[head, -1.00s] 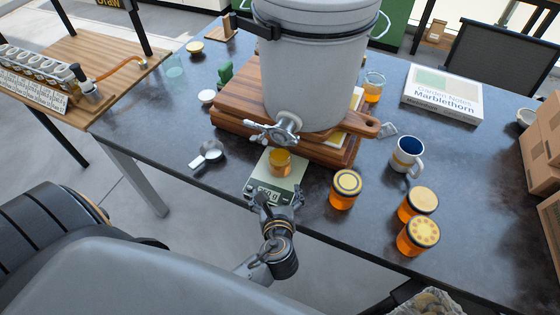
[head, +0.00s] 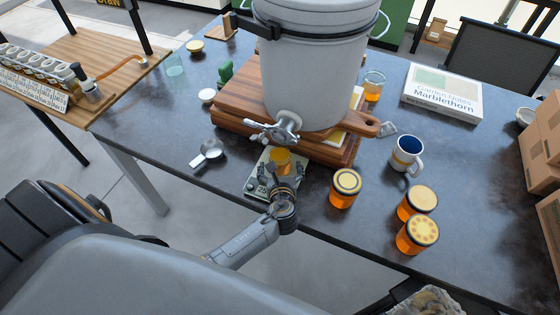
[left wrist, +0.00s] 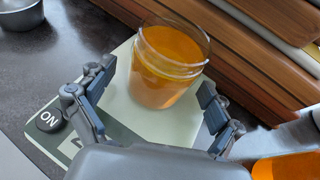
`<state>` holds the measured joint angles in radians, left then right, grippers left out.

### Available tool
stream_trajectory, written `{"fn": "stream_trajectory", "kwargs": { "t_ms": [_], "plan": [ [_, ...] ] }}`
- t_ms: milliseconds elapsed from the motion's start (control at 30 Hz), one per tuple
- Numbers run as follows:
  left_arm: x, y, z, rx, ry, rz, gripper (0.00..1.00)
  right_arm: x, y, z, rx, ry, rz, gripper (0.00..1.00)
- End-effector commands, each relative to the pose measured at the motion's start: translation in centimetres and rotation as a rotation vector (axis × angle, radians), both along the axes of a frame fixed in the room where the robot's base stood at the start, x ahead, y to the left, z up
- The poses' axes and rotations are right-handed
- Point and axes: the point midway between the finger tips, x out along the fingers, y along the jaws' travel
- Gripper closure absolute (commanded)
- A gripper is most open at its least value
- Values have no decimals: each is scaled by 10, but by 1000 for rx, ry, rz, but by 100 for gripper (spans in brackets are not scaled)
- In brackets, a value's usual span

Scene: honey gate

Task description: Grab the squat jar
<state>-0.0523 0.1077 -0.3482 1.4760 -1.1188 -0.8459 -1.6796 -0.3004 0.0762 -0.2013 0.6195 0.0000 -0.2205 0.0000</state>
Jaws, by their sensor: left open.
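The squat jar (head: 281,160) is an open glass jar of orange honey. It stands upright on the pale kitchen scale (head: 258,182), under the tap (head: 283,130) of the white bucket. In the left wrist view the jar (left wrist: 166,68) is just ahead of my gripper, nearly filled, with no lid. My left gripper (head: 283,172) is open at the front of the jar. In the left wrist view its fingers (left wrist: 155,105) are spread to either side of the jar's near side, apart from the glass. My right gripper is not in view.
The white bucket (head: 312,70) stands on stacked wooden boards (head: 235,112) behind the jar. A lidded honey jar (head: 345,188) stands close right of the scale, with two more (head: 418,203) farther right. A mug (head: 407,154) is behind them.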

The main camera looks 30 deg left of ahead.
Motion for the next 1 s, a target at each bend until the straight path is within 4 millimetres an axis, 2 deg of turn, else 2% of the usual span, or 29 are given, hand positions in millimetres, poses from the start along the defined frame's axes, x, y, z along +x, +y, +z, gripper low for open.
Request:
{"fn": "stream_trajectory", "kwargs": {
  "t_ms": [100, 367, 733, 767, 1000],
  "plan": [
    [11, 6, -4, 1, 0, 0, 8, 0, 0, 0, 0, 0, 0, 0],
    [12, 8, -6, 0, 0, 0, 8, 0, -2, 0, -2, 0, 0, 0],
    [12, 8, -6, 0, 0, 0, 82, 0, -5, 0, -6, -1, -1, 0],
    [13, 8, -4, 1, -2, -1, 85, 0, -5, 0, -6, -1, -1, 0],
    [13, 8, -4, 0, -2, -1, 85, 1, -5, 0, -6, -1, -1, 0]
  ]
}}
